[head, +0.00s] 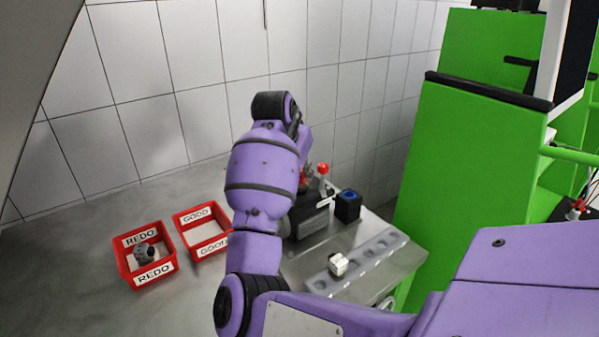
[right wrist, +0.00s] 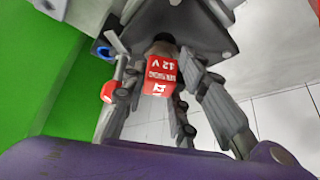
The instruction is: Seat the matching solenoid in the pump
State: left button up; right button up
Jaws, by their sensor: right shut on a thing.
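In the right wrist view, my right gripper (right wrist: 162,55) is shut on a red solenoid (right wrist: 160,76) marked 12 V, held between its grey fingers. The solenoid's far end is close to the dark pump (right wrist: 205,35); I cannot tell whether it is seated. In the head view, the pump (head: 308,222) is partly hidden by my purple right arm. A bit of red (head: 303,178) shows beside that arm. A white block (head: 338,264), possibly another solenoid, sits on a grey slotted rack (head: 375,253). My left gripper is not in view.
A red-knobbed lever (head: 323,169) and a black box with a blue button (head: 348,205) stand by the pump. A red REDO bin (head: 122,262) holds a grey part (head: 144,251). The red GOOD bin (head: 180,222) looks empty. A green cabinet (head: 450,170) stands at right.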

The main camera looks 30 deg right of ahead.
jog(key=shift+f, duration=1.2)
dwell(0.7)
jog(key=o, duration=1)
jog(key=shift+o, duration=0.2)
jog(key=o, duration=0.4)
jog(key=shift+r, duration=0.1)
jog(key=shift+r, duration=3.9)
jog(key=shift+f, duration=0.1)
